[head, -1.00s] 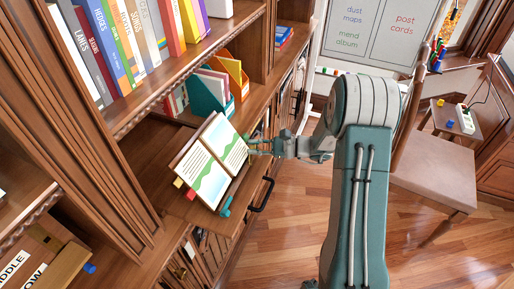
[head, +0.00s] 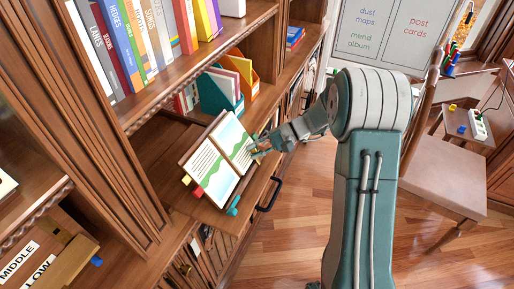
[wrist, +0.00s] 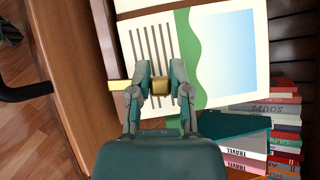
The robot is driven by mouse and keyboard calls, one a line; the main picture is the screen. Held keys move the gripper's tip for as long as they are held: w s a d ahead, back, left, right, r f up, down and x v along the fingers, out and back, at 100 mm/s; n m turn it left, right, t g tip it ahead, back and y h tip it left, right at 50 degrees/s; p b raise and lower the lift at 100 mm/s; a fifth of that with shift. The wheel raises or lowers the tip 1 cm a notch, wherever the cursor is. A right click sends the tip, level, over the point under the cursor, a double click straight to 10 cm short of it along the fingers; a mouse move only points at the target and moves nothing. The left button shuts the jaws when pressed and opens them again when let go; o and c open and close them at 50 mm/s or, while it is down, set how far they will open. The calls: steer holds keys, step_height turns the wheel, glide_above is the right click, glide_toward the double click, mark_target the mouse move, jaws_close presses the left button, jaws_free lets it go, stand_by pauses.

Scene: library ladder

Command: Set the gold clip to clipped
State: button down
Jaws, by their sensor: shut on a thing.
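The gold clip (wrist: 160,84) shows in the wrist view at the edge of an open book's page. A yellow bar (wrist: 120,85) sticks out to the left of the fingers at the same level. My gripper (wrist: 159,82) has one finger on each side of the clip and is shut on it. In the head view my gripper (head: 256,148) is at the right edge of the open book (head: 236,141); the clip is too small and covered there to make out. Whether the clip grips the pages cannot be told.
The book leans on a stand on the shelf (head: 160,143), with yellow, red (head: 197,192) and teal (head: 233,206) tabs below it. A teal file holder (head: 216,92) stands behind. A black handle (head: 268,194) juts out below. A chair (head: 440,180) stands at right; floor between is clear.

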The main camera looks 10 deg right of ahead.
steer(key=shift+s+a+f+n+g+h, duration=0.2)
steer(key=shift+s+n+g+h, duration=0.15)
steer(key=shift+n, duration=0.45)
steer(key=c, duration=0.6)
jaws_free()
steer(key=shift+o, duration=0.2)
steer(key=shift+r, duration=0.1)
steer(key=shift+d+r, duration=0.15)
steer(key=shift+d, duration=0.1)
steer(key=v, duration=1.1)
steer(key=shift+d+r, duration=0.1)
